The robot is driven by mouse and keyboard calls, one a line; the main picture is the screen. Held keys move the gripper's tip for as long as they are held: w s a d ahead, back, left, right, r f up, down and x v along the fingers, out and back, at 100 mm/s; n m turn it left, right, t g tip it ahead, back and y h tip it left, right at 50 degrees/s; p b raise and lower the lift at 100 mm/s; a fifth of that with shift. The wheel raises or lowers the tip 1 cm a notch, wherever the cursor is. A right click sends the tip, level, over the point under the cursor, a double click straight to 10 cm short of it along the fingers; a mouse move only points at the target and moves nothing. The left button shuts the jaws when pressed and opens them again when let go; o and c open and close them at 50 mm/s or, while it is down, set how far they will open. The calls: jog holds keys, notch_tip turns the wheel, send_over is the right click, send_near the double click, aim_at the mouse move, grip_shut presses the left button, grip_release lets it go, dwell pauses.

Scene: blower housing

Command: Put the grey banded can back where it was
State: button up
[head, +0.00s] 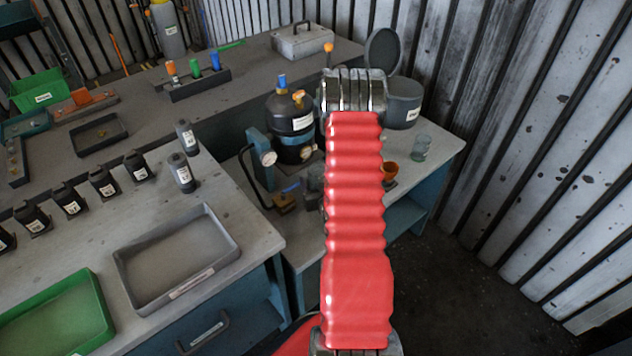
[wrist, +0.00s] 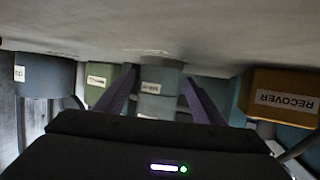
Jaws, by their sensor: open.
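In the wrist view my gripper (wrist: 157,88) is open, with its two dark purple fingers apart. A pale grey-green object (wrist: 158,82) with light patches shows between the fingers, beyond them; I cannot tell whether it is the grey banded can or whether the fingers reach it. In the head view my red arm hides the gripper. Two small grey labelled containers stand upright on the left bench, a rear one (head: 186,137) and a front one (head: 182,172). No band is clear on either, so I cannot tell whether one is the can.
A black labelled bottle (head: 291,125), a grey pot (head: 402,104) and a clear jar (head: 420,147) stand around my arm. A grey tray (head: 178,292) and green tray (head: 62,343) lie on the left bench. An orange RECOVER container (wrist: 285,97) is right in the wrist view.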

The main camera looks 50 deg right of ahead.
jog(key=shift+r, duration=0.1)
jog(key=v, duration=1.2)
jog(key=shift+w, duration=0.1)
dwell(0.5)
